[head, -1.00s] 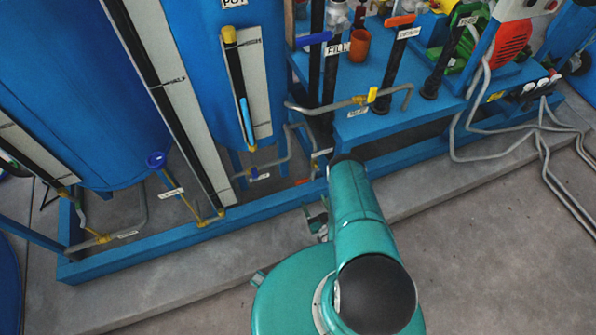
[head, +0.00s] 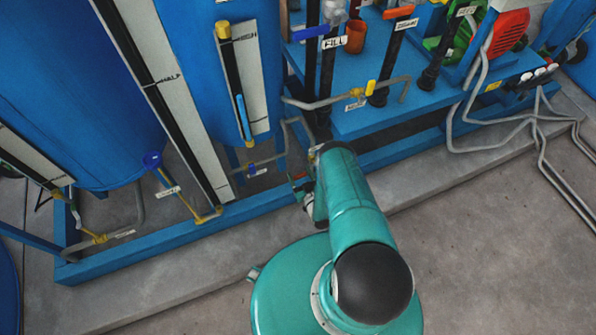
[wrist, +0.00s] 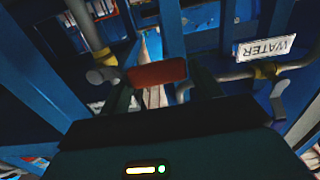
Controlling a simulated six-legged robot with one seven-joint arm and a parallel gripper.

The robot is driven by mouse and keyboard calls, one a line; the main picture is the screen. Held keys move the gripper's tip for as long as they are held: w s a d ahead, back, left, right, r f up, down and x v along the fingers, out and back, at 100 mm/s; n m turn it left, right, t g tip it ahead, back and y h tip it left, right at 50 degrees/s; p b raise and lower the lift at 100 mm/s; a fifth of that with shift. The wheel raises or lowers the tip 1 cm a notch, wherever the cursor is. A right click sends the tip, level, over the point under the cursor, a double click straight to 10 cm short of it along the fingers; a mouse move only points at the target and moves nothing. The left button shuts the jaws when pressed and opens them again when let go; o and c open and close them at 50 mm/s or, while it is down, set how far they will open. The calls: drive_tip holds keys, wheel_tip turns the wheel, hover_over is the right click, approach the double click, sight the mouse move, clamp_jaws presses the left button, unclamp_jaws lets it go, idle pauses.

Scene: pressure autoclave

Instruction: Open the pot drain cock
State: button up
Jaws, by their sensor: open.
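The pot (head: 190,40) is the blue vessel with a sight glass at upper left. My gripper (head: 302,188) is low beside the blue frame, partly hidden behind my arm. A small red piece (head: 299,177) shows at its jaws. In the wrist view, a red-orange block (wrist: 158,73) lies between the two dark fingers of my open gripper (wrist: 162,88). I cannot tell whether they touch it, or whether it is the drain cock's handle.
A pipe with a yellow cock (wrist: 266,70) and WATER tag (wrist: 265,48) runs at right in the wrist view. Another grey pipe (wrist: 85,25) is at left. The blue base rail (head: 160,250) edges the skid. The concrete floor (head: 500,260) at right is mostly clear.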

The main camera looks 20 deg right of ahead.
drive_tip(key=shift+w, duration=1.05)
drive_tip(key=c, duration=1.1)
drive_tip(key=shift+a+f+n, duration=0.1)
drive_tip(key=shift+f+n, duration=0.65)
drive_tip(key=shift+n, duration=0.15)
drive_tip(key=shift+f+n, duration=0.4)
drive_tip(key=shift+n, duration=0.2)
drive_tip(key=o, duration=1.1)
drive_tip(key=shift+s, duration=0.25)
